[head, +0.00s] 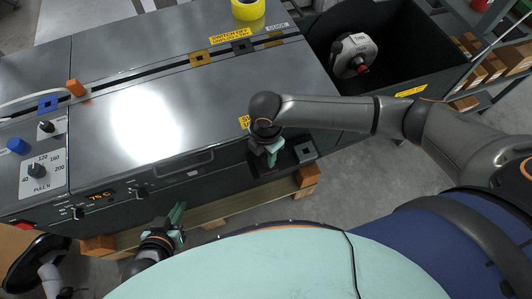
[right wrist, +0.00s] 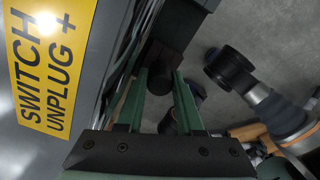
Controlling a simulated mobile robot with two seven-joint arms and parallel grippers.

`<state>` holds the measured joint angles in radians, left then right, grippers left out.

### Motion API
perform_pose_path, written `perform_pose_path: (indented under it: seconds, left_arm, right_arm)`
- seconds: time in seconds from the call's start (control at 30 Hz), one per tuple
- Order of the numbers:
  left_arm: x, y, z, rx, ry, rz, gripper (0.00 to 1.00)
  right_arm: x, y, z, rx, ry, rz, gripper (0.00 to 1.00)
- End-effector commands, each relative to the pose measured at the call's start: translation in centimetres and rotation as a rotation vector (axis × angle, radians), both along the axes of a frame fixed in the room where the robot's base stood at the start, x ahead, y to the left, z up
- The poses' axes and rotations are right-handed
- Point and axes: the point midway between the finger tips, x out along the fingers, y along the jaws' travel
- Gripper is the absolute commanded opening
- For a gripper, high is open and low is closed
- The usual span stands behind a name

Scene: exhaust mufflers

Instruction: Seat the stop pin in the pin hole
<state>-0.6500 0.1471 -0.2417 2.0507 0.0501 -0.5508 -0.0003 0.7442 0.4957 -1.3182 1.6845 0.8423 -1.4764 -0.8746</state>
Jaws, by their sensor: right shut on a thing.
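My right gripper (head: 271,157) is at the front edge of the grey machine, fingers pointing down. In the right wrist view its green fingers (right wrist: 159,105) are shut on a dark, round-ended piece (right wrist: 160,78), which looks like the stop pin. Its lower part is hidden. A dark block lies just beyond it, and I cannot tell whether they touch. To the right of this gripper in the head view, a square plate with a dark centre (head: 304,152) sits on a black ledge; it may be the pin hole. My left gripper (head: 176,213) is low before the machine's front; its jaw gap is unclear.
An orange knob (head: 75,87) and several square plates line the slot across the machine top (head: 130,120). A yellow roll (head: 248,9) stands at the back. A yellow label (right wrist: 37,65) is beside my right gripper.

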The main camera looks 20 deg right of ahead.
Motion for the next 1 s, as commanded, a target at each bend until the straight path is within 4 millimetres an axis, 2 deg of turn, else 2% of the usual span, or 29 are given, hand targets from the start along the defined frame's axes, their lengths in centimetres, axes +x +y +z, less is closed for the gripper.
perform_pose_path:
  seconds: [0.53,1.0]
  left_arm:
    - [0.01,-0.02,0.93,0.0,0.001,0.0,0.0]
    - [0.02,-0.02,0.9,0.0,0.001,0.0,0.0]
  right_arm:
    - [0.04,0.02,0.15,0.0,0.0,0.0,0.0]
    - [0.04,0.0,0.02,0.0,0.0,0.0,0.0]
